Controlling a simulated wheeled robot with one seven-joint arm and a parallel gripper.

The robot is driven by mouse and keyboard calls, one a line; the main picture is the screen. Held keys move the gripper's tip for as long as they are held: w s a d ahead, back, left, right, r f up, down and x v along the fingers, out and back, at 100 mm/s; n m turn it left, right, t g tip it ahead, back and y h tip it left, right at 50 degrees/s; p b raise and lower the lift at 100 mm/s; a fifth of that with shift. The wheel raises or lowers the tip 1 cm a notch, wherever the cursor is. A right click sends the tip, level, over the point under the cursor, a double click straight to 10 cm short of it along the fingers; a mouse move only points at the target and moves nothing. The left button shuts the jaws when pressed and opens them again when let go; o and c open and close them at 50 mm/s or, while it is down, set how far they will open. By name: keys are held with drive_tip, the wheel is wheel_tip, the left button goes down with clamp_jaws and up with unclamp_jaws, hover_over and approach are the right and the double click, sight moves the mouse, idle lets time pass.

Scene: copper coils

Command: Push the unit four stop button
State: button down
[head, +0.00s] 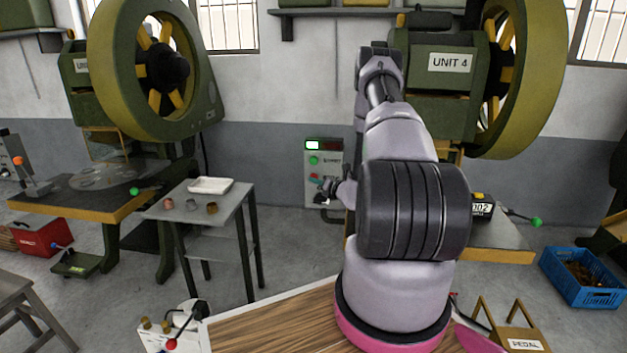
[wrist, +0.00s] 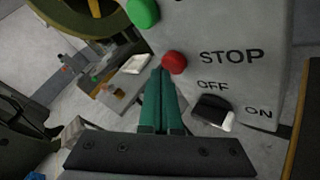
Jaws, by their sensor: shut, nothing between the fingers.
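The unit four control panel (head: 326,153) is a grey box on the wall, left of the press marked UNIT 4 (head: 449,63). In the wrist view the red stop button (wrist: 174,62) sits beside the word STOP (wrist: 231,56) on the panel face. My gripper (wrist: 159,72) is shut and empty. Its green fingertips are just left of the red button and very close; I cannot tell whether they touch it. In the head view my gripper (head: 318,180) is at the panel's lower left part, and the red button is hidden there.
A green button (wrist: 143,12) is above the red one, and an OFF/ON switch (wrist: 213,112) is below it. A grey side table (head: 213,207) with a white tray (head: 210,186) and small metal pieces stands to the left. A blue crate (head: 582,281) is on the floor at right.

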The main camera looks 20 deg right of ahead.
drive_tip(key=shift+w+d, duration=0.3)
drive_tip(key=shift+w, duration=0.1)
idle(0.8)
drive_tip(key=shift+s+a, duration=0.5)
drive_tip(key=shift+s, duration=0.25)
drive_tip(key=shift+s+a, duration=0.75)
drive_tip(key=shift+s, duration=0.3)
drive_tip(key=shift+s+a, duration=0.7)
drive_tip(key=shift+s, duration=0.35)
